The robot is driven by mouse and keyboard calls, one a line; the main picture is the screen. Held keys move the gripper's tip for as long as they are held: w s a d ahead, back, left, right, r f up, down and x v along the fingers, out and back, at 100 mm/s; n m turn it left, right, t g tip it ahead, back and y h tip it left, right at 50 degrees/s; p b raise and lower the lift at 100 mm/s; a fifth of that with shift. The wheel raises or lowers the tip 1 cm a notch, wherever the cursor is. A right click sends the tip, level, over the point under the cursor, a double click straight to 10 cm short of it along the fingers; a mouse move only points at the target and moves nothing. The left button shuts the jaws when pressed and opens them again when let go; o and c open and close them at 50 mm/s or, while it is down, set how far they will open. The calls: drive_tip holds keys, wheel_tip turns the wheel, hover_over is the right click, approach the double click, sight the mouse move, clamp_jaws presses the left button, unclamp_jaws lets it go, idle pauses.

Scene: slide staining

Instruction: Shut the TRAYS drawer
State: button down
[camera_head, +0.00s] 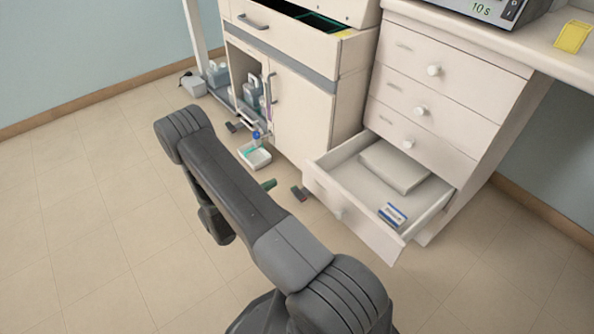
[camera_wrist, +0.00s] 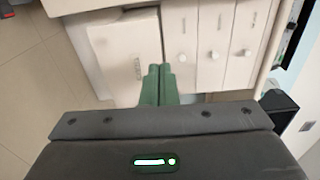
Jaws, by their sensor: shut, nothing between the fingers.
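The lowest drawer (camera_head: 340,213) of the white drawer unit stands pulled well out. Its label is not readable here, but it holds a flat pale tray (camera_head: 395,167) and a small blue-and-white box (camera_head: 393,214). My gripper (camera_head: 268,184) shows only its green fingertips beyond my arm, left of the drawer front and apart from it in the picture. In the wrist view the green fingers (camera_wrist: 159,72) are together and empty. They point toward the units, with the pale drawer front (camera_wrist: 112,55) beside them at left and its label unreadable. Any contact is hidden.
Three shut drawers with round knobs (camera_head: 421,110) are above the open one. A cabinet (camera_head: 305,115) with an open top drawer (camera_head: 290,38) stands to the left. A white tray (camera_head: 254,156) and small dark items (camera_head: 300,193) are low by it. Floor in front is clear.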

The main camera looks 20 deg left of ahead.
drive_tip(key=b, duration=0.4)
approach(307, 164)
drive_tip(key=shift+n, duration=0.3)
drive_tip(key=x, duration=0.7)
